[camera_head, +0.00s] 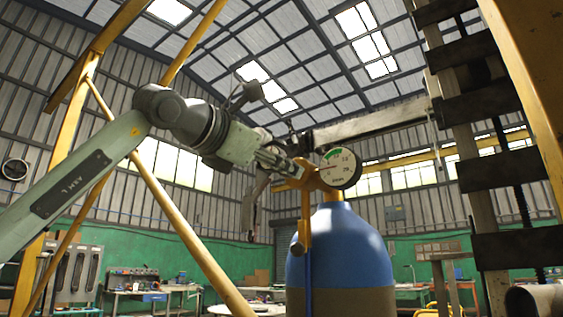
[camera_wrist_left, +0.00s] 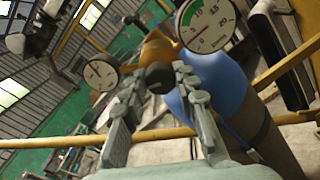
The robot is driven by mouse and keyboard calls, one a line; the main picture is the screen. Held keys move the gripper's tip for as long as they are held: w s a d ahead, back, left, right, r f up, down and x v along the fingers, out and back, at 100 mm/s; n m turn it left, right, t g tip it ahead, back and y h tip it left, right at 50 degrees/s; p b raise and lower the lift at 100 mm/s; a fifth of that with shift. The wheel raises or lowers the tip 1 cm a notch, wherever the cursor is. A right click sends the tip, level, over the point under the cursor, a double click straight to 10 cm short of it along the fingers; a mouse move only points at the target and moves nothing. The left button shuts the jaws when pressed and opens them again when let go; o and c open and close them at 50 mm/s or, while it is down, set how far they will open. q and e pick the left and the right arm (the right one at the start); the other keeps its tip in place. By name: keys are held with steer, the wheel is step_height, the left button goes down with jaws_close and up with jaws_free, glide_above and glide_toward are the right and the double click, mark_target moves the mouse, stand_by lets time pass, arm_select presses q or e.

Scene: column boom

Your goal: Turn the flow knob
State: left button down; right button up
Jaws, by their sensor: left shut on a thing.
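A blue gas cylinder (camera_head: 340,240) stands upright in the head view with a brass regulator (camera_head: 310,182) on top. A round pressure gauge (camera_head: 341,168) sits on the regulator's right; a green-marked gauge (camera_wrist_left: 207,22) and a second gauge (camera_wrist_left: 101,75) show in the left wrist view. The dark round flow knob (camera_wrist_left: 160,77) sits between the fingertips of my left gripper (camera_wrist_left: 158,88). My left gripper (camera_head: 285,160) is shut on the knob, which its fingers mostly hide in the head view. My right gripper is not in view.
Yellow poles (camera_head: 170,215) cross the left side. A dark-runged post (camera_head: 490,140) stands at the right, and a pale beam (camera_head: 375,122) reaches in from it behind the regulator. Workbenches (camera_head: 150,295) line the far green wall.

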arm_select(q)
steer(key=shift+m+p, duration=1.1)
steer(key=shift+m, duration=4.2)
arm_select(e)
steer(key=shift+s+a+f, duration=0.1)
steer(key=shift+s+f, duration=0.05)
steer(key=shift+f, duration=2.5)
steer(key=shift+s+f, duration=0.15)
arm_select(q)
steer(key=shift+d, duration=0.1)
steer(key=c, duration=1.2)
jaws_free()
steer(key=shift+o, duration=0.2)
steer(key=v, duration=1.2)
